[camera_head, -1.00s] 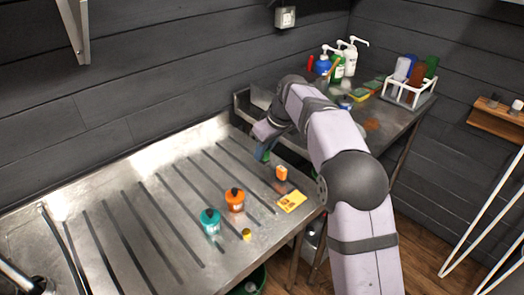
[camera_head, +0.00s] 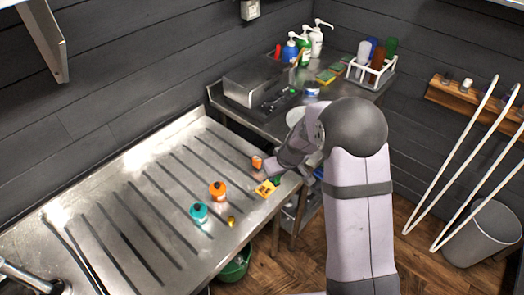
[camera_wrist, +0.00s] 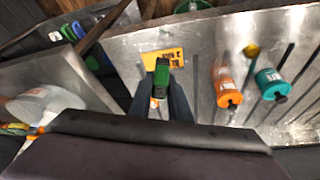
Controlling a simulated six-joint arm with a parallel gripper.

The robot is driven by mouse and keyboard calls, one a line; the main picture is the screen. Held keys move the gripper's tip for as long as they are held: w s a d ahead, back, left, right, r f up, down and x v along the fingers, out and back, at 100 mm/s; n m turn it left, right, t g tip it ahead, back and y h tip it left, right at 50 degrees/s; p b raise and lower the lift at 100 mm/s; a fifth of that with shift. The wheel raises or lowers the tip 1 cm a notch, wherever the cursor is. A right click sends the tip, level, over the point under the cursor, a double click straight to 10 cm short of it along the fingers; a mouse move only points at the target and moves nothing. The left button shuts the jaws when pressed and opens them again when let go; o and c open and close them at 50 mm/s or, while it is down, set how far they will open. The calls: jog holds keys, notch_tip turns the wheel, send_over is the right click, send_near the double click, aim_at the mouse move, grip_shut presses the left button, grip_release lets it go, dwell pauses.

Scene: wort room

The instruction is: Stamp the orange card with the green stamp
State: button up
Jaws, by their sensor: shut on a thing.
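The orange card (camera_head: 264,189) lies flat near the front right edge of the metal drainboard (camera_head: 150,215); it also shows in the wrist view (camera_wrist: 150,60), with dark marks on it. My gripper (camera_wrist: 161,88) is shut on the green stamp (camera_wrist: 162,73). The stamp is held over the card's near edge and hides part of it in the wrist view. I cannot tell whether the stamp touches the card. In the head view my gripper (camera_head: 275,176) is beside the card, and the stamp is mostly hidden.
An orange bottle (camera_head: 217,191), a teal bottle (camera_head: 199,213) and a small yellow object (camera_head: 231,221) stand to the left. A lower counter with a metal box (camera_head: 250,88) lies beyond.

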jog(key=shift+w+f+m, duration=0.45)
jog(key=shift+w+m, duration=0.15)
jog(key=shift+m, duration=0.1)
jog(key=w+m, duration=0.1)
jog(key=w+m+h, duration=0.1)
jog(key=w+r+m, duration=0.1)
jog(key=shift+w+a+t+h, duration=0.25)
jog(key=shift+a+t+h, duration=0.05)
jog(key=shift+h, duration=0.1)
jog(key=shift+m, duration=0.3)
jog(key=b, duration=0.4)
send_over(267, 186)
jog(key=w+d, duration=0.1)
jog(key=d, duration=0.1)
jog(key=shift+f, duration=3)
jog(key=shift+f+b, duration=0.55)
